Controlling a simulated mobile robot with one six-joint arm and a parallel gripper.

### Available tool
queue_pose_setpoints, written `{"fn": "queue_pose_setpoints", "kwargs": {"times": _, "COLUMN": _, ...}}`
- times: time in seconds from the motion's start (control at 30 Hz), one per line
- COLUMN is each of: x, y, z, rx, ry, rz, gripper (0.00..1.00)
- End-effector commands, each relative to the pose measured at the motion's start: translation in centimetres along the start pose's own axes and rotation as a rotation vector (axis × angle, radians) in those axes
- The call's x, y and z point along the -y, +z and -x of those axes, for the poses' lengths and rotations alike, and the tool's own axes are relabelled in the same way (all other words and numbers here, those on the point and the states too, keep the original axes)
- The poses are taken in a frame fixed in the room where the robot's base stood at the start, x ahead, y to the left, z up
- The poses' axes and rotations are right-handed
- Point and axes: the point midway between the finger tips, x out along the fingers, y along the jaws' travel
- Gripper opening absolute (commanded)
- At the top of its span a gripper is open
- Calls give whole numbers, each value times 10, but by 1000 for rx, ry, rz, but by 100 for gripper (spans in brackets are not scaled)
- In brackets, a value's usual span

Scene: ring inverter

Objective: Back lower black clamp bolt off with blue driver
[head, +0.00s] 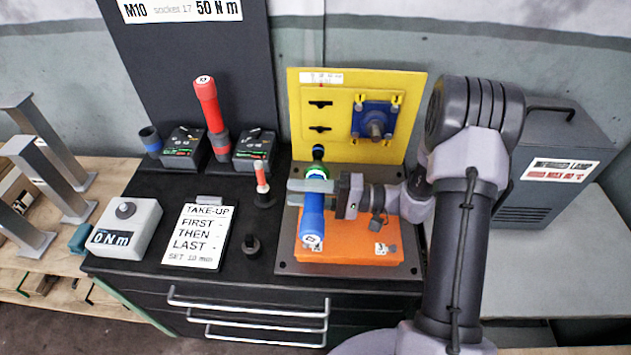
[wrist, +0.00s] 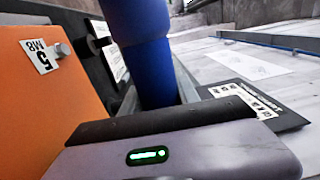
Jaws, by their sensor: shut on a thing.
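The blue driver (head: 312,222) is held in my gripper (head: 318,186), in front of the yellow panel and over the orange block. It has a green band and a dark tip that points toward the panel. In the wrist view the blue driver (wrist: 142,55) rises behind my gripper's dark edge; the fingertips are not clear there. The yellow panel (head: 378,152) has two black slotted marks at left and a blue clamp plate (head: 375,118) with a grey round part at right. I cannot pick out the lower black clamp bolt.
The orange block (head: 350,247) is under the driver; its side also shows in the wrist view (wrist: 40,110). A red driver (head: 207,100), a small red-and-white driver (head: 262,177), a black socket (head: 252,245) and a torque display box (head: 125,228) stand on the bench to the left.

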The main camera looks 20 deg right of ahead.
Motion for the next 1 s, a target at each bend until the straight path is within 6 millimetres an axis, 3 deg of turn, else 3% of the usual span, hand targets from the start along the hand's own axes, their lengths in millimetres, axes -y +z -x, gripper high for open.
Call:
{"fn": "queue_pose_setpoints", "kwargs": {"times": 0.4, "x": -2, "y": -2, "z": 1, "rx": -2, "ry": -1, "rz": 1, "gripper": 0}}
{"fn": "queue_pose_setpoints", "kwargs": {"times": 1.0, "x": -2, "y": -56, "z": 1, "rx": -1, "ry": -1, "rz": 1, "gripper": 0}}
